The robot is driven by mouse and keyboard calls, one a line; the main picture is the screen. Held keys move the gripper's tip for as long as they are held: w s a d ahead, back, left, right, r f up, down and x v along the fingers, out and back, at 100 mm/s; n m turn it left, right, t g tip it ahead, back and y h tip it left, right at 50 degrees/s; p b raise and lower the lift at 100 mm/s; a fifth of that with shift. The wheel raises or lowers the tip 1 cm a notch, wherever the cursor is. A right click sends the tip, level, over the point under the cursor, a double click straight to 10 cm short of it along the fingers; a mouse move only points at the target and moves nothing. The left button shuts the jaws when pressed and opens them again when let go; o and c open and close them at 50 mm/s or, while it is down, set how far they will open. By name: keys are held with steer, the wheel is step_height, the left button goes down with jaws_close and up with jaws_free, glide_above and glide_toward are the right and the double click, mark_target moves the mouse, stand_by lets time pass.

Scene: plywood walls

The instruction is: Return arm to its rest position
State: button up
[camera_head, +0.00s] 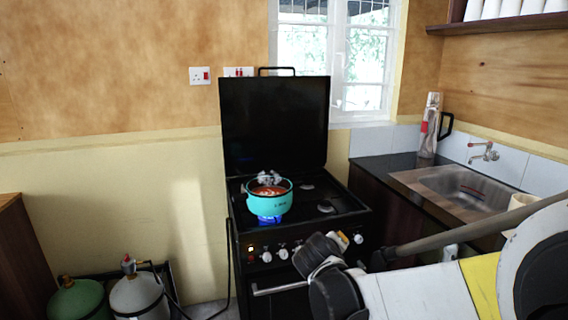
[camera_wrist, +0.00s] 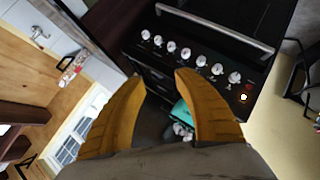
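My arm (camera_head: 430,290) reaches in from the lower right in the head view, in front of the stove. Its white and yellow links show, with dark joints near the stove's knobs. My gripper (camera_wrist: 159,80) shows in the wrist view as two orange-brown fingers. They are spread apart, with nothing seen held between them. The stove front with its knobs lies beyond the fingertips in that tilted view. I cannot make out the fingers clearly in the head view.
A turquoise pot (camera_head: 269,200) of red food sits on a lit blue burner of the black stove (camera_head: 345,208). A sink (camera_head: 462,190) and a bottle (camera_head: 429,125) are on the right counter. Gas cylinders (camera_head: 138,298) stand at lower left.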

steer(key=s+d+r+m+g, duration=0.1)
steer(key=s+d, duration=0.1)
steer(key=s, duration=0.3)
steer(key=s+d+r+m+g+y, duration=0.1)
steer(key=s+d+m, duration=0.1)
steer(key=s, duration=0.4)
steer(key=s+d+r+m, duration=0.1)
steer(key=s+d, duration=0.2)
steer(key=s, duration=0.2)
steer(key=s+f+m+g+y, duration=0.2)
steer(key=s, duration=1.2)
steer(key=shift+a+f+m+y, duration=0.2)
steer(key=shift+a+m+y, duration=0.1)
steer(key=shift+a+m, duration=0.1)
